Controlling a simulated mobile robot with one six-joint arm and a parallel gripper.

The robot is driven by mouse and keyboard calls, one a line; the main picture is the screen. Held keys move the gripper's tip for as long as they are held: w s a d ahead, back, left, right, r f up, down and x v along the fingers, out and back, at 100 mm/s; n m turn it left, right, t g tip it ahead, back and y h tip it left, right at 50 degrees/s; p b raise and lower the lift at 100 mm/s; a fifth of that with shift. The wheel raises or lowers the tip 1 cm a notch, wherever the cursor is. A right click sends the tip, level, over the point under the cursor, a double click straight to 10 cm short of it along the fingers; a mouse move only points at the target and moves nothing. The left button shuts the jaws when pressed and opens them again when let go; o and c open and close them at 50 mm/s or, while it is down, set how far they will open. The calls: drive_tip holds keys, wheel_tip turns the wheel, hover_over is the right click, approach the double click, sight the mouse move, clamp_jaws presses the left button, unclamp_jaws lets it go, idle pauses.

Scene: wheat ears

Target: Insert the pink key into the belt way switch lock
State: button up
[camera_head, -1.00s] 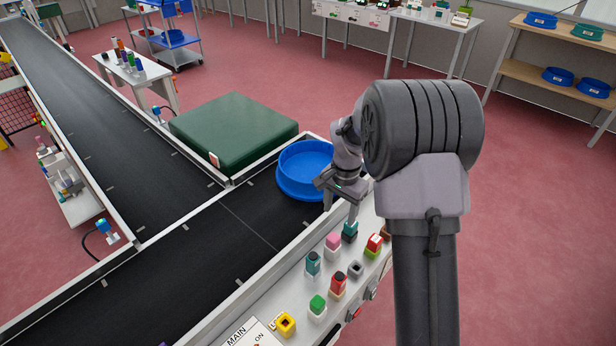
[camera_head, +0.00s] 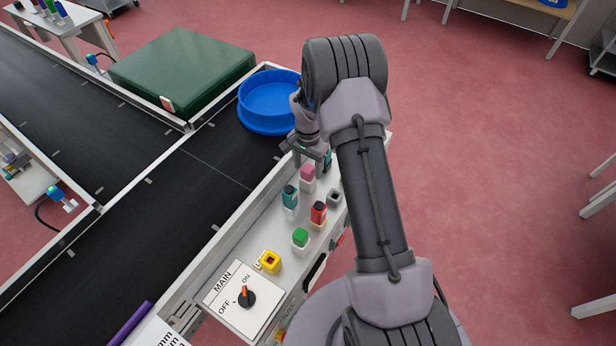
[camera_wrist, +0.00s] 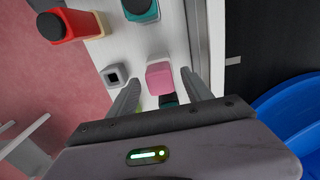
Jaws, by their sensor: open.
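The pink key (camera_head: 308,171) is a small block standing on a pale base on the white control panel (camera_head: 226,243). In the wrist view the pink key (camera_wrist: 160,77) shows between the tips of my gripper (camera_wrist: 161,86), with gaps at the sides. My gripper (camera_head: 308,153) is open and empty, just beyond the pink key in the head view. I cannot tell whether the fingers are above it or down around it. A grey square socket (camera_head: 335,197) with a dark hole is beside it; the wrist view shows it empty (camera_wrist: 115,75). No readable label marks the belt way switch lock.
Teal (camera_head: 290,196), red (camera_head: 318,211) and green (camera_head: 300,238) blocks stand near the key, with a yellow socket (camera_head: 270,262) and the MAIN switch (camera_head: 246,297) nearer. A blue tub (camera_head: 270,104) is on the black conveyor (camera_head: 130,210) beside the panel.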

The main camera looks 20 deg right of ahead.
wheel_tip(320, 180, down, 2)
drive_tip(key=shift+f, duration=0.1)
clamp_jaws()
wheel_tip(320, 180, up, 11)
drive_tip(key=p, duration=0.4)
wheel_tip(320, 180, up, 7)
drive_tip(key=p, duration=0.4)
drive_tip(key=s+a+r+n+b, duration=0.1)
drive_tip(key=s+a+n+b, duration=0.3)
drive_tip(key=s+a+n, duration=0.7)
drive_tip(key=shift+s+r, duration=0.2)
drive_tip(key=shift+s, duration=0.15)
